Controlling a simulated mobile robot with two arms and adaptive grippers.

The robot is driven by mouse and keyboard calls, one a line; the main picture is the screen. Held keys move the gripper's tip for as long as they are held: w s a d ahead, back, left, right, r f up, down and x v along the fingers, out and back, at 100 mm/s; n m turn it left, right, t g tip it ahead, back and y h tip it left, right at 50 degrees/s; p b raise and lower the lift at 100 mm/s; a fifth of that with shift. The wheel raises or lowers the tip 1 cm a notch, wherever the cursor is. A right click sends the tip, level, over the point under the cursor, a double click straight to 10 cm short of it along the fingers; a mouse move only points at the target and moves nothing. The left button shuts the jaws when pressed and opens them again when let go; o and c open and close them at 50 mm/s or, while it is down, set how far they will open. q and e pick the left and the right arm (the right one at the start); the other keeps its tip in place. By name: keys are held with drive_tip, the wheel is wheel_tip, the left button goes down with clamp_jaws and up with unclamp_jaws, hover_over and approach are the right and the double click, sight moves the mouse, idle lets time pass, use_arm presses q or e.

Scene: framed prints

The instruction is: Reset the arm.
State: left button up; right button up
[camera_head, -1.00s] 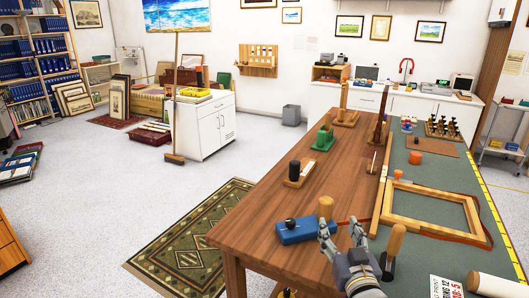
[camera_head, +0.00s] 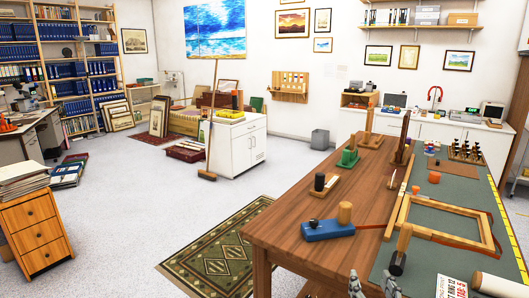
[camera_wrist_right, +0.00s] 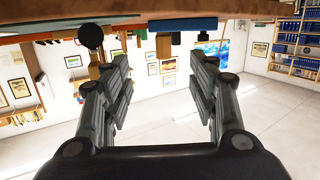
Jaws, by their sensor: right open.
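My right gripper (camera_head: 372,284) shows at the bottom edge of the head view, at the near edge of the wooden table (camera_head: 290,235). In the right wrist view its two fingers (camera_wrist_right: 160,95) stand wide apart with nothing between them. That view looks upside down, with the tabletop edge (camera_wrist_right: 150,14) along its top. My left gripper is in neither view.
Near the gripper are a blue block with a wooden knob (camera_head: 327,230), a dark-headed tool with a wooden handle (camera_head: 400,250) and a wooden frame (camera_head: 446,222) on the green mat (camera_head: 470,188). Open floor (camera_head: 130,220) lies left of the table, with a patterned rug (camera_head: 215,255).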

drive_tip(key=s+a+f+n+g, duration=0.1)
drive_tip(key=s+a+f+g, duration=0.1)
drive_tip(key=s+f+g, duration=0.85)
drive_tip(key=s+a+f+n+g+y, duration=0.1)
drive_tip(key=s+f, duration=0.3)
drive_tip(key=s, duration=0.6)
drive_tip(key=s+a+f+n+g+y, duration=0.15)
drive_tip(key=s+f, duration=0.35)
drive_tip(key=s, duration=0.5)
wheel_tip(320, 180, down, 23)
drive_tip(key=g+p, duration=0.1)
use_arm(q)
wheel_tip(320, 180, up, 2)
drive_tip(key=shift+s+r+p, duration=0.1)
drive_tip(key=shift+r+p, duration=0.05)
drive_tip(key=shift+p, duration=0.55)
use_arm(e)
drive_tip(key=s+d+f+g+h, duration=0.1)
drive_tip(key=s+d+f, duration=0.2)
drive_tip(key=s+f, duration=1.3)
drive_tip(key=shift+s+f, duration=0.2)
drive_tip(key=shift+s, duration=0.25)
